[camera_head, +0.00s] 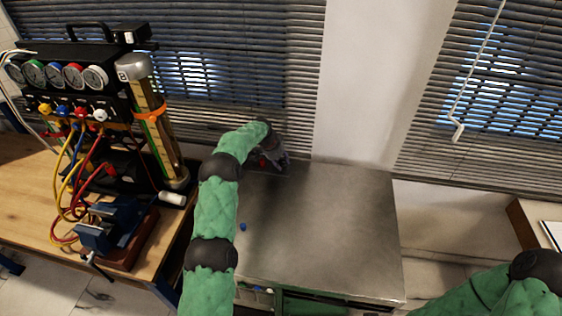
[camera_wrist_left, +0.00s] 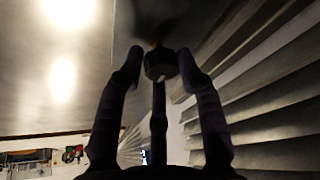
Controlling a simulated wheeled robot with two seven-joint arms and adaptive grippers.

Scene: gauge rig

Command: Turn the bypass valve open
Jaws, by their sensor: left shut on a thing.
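My left gripper (camera_head: 277,160) is over the back left of the grey metal bench, close to the window blinds and mostly hidden behind my green arm. In the left wrist view my left gripper (camera_wrist_left: 160,62) is shut on a dark, round, knob-like thing (camera_wrist_left: 160,66), which is too dark to identify surely. A small red part (camera_head: 262,161) shows beside the gripper in the head view. The gauge rig (camera_head: 75,80) at the left has a row of coloured valve knobs (camera_head: 72,112), apart from both arms. I cannot tell which is the bypass valve. My right gripper is out of view.
A blue vise (camera_head: 108,226) and a tall glass-fronted tube (camera_head: 152,120) stand on the wooden table at the left, with hoses. A small blue piece (camera_head: 243,227) lies on the metal bench (camera_head: 330,225). The bench's middle and right are clear.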

